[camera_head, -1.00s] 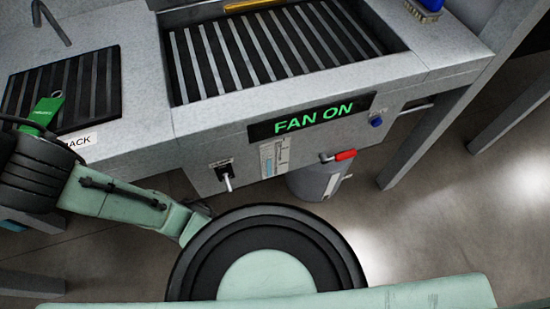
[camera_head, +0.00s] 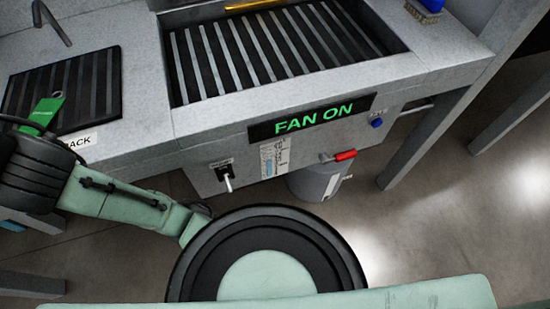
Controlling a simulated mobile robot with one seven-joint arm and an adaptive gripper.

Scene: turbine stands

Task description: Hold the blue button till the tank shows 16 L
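The blue button (camera_head: 376,123) sits on the front panel of the grey bench, right of the green "FAN ON" display (camera_head: 312,118). Nothing touches it. A grey cylindrical tank (camera_head: 316,184) stands under the bench; no litre figure can be read on it. A small level gauge (camera_head: 274,157) with a blue lower part is on the panel, its marks too small to read. My arm crosses the lower left and bottom of the view. My gripper is not in view.
A red-handled valve (camera_head: 345,155) and a black-and-white switch (camera_head: 226,177) stick out of the panel. A slatted basin (camera_head: 270,50) is above. A green tag (camera_head: 43,112) lies on the left rack. A blue brush (camera_head: 427,10) is at top right. Floor at right is clear.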

